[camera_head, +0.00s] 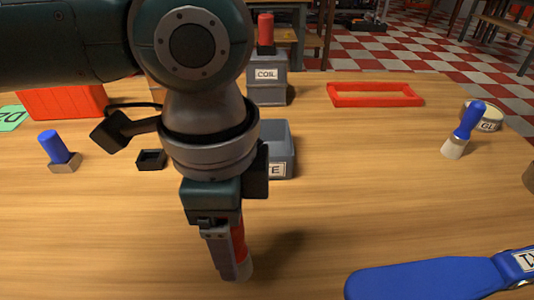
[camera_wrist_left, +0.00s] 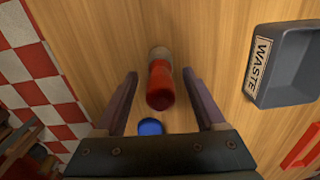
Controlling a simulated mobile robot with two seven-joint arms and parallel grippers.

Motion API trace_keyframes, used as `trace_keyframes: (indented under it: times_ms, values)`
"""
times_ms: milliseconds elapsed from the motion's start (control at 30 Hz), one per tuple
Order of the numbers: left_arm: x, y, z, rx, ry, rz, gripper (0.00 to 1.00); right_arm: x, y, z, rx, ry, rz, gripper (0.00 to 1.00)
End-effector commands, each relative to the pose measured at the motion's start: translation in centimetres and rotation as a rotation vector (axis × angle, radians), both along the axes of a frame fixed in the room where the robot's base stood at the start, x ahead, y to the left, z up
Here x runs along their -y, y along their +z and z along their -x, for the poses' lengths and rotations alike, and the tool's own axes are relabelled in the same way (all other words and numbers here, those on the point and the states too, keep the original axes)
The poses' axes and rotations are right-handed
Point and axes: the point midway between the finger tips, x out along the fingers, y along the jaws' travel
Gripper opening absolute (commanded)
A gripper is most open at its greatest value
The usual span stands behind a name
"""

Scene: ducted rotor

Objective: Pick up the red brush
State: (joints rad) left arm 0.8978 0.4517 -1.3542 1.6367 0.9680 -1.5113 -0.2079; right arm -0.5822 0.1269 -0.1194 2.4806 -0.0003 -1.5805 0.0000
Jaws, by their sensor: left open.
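The red brush stands upright on the wooden table, with its red handle (camera_wrist_left: 160,85) and paler base in the left wrist view. In the head view a strip of its red handle (camera_head: 238,240) and pale lower end show behind my left gripper (camera_head: 230,270). The gripper points down with its jaws open. In the wrist view its two fingers (camera_wrist_left: 160,76) are on either side of the handle, with gaps showing. The finger hides much of the brush in the head view. My right gripper is not in view.
A grey WASTE bin (camera_wrist_left: 292,65) is near the brush. A blue paddle-shaped thing (camera_head: 420,280) lies at lower right. A blue-handled brush (camera_head: 466,130) stands at right; another blue-handled thing (camera_head: 55,147) is at left. Behind are a COIL bin (camera_head: 267,88) and red frame (camera_head: 375,100).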

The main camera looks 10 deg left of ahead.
Motion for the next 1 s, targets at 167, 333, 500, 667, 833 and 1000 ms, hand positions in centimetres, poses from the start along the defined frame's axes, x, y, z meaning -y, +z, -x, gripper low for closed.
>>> trace_keyframes:
  times_ms: [167, 333, 500, 667, 833, 1000]
  values:
    - [0.01, -1.32, 0.0, 0.001, -0.001, 0.0, 0.72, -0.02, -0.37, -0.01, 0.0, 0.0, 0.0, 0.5]
    - [0.03, -1.26, -0.01, 0.001, -0.002, 0.0, 0.72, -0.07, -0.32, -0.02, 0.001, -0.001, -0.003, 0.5]
    - [0.04, -1.24, -0.01, 0.001, -0.002, 0.001, 0.54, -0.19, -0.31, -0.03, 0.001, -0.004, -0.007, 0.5]
    - [0.04, -1.23, -0.01, 0.001, -0.002, 0.001, 0.36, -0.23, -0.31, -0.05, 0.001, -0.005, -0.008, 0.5]
    - [0.04, -1.23, -0.01, 0.001, -0.002, 0.001, 0.17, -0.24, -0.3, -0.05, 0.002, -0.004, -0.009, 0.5]
    - [0.03, -1.25, 0.01, 0.001, -0.001, 0.0, 0.0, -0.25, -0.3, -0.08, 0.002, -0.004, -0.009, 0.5]
